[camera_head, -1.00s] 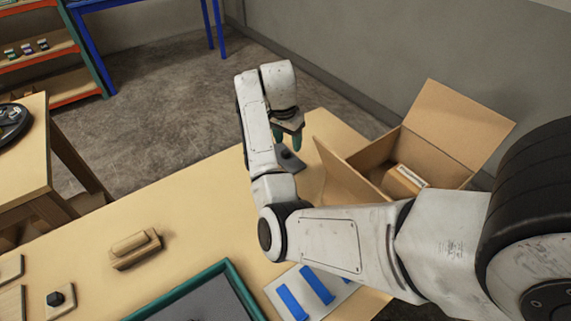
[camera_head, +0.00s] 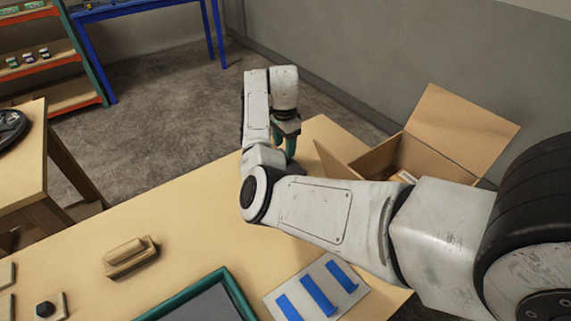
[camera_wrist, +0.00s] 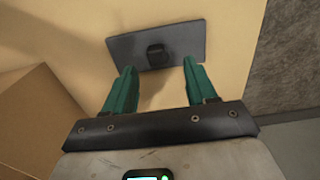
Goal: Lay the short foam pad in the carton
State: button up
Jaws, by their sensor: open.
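A flat dark grey rectangular piece (camera_wrist: 182,40) with a small black block on top lies on the table in the wrist view. It looks like the short foam pad, though its material is hard to tell. My gripper (camera_wrist: 159,70) is open and empty, with its green fingers on either side of the block's line and apart from it. In the head view my gripper (camera_head: 290,145) points down near the table's far edge, and my arm hides the pad. The open carton (camera_head: 455,125) stands right of it, flaps up, with a labelled box (camera_head: 404,176) partly visible inside.
A sheet with blue strips (camera_head: 318,290) and a green-framed tray (camera_head: 205,300) lie at the table's front. A wooden block piece (camera_head: 130,256) sits to the left. Table between it and my arm is clear.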

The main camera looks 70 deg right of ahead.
aim_at(285, 158)
jog(key=shift+s+a+f, duration=0.1)
jog(key=shift+f, duration=1.1)
jog(key=shift+s+f, duration=0.1)
jog(key=shift+f, duration=1.05)
grip_shut()
